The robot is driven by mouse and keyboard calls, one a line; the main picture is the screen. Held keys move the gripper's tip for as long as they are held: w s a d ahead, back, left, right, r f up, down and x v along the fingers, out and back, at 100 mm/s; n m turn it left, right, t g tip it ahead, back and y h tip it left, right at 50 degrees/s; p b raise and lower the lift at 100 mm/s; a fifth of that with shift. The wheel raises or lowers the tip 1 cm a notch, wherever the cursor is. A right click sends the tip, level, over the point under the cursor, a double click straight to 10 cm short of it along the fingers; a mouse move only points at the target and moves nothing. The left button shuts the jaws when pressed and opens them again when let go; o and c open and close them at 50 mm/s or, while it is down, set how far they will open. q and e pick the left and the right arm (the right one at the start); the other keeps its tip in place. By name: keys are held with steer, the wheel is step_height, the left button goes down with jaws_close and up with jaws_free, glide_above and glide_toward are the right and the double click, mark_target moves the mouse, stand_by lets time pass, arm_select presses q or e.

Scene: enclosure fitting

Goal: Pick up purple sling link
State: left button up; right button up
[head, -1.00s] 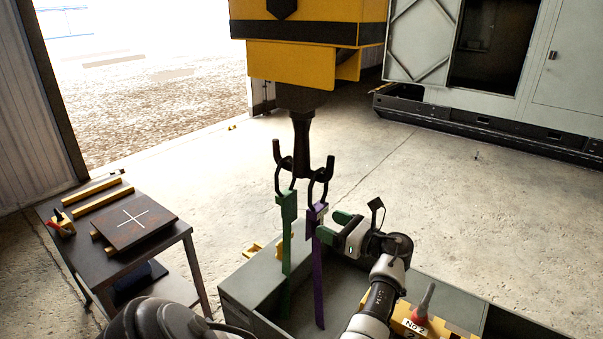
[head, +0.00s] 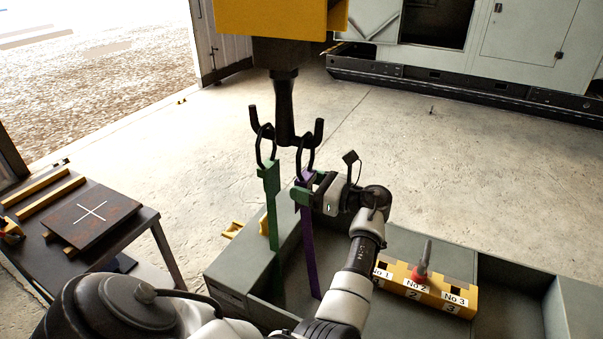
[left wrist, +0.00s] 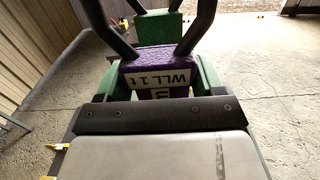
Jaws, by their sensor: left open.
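The purple sling link (head: 309,245) hangs upright by a dark ring from the right prong of a black double hook (head: 284,115). My left gripper (head: 311,188) is at the upper block of the purple link, its green fingers close to it. In the left wrist view the purple block (left wrist: 158,68), with a "WLL 1 t" label, sits between my open green fingers (left wrist: 160,82). Whether the fingers touch it I cannot tell. A green sling link (head: 271,205) hangs from the left prong; its top (left wrist: 157,27) shows behind the purple one. My right gripper is not in view.
A grey open bin (head: 228,277) stands below the links. A yellow rack (head: 395,280) with numbered labels and a red-based handle (head: 422,268) is at its right. A dark table (head: 150,218) with a crossed plate (head: 92,214) stands left.

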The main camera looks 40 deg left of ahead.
arm_select(q)
steer(key=shift+c, duration=3.1)
steer(key=shift+a, duration=0.15)
steer(key=shift+c, duration=1.2)
jaws_close()
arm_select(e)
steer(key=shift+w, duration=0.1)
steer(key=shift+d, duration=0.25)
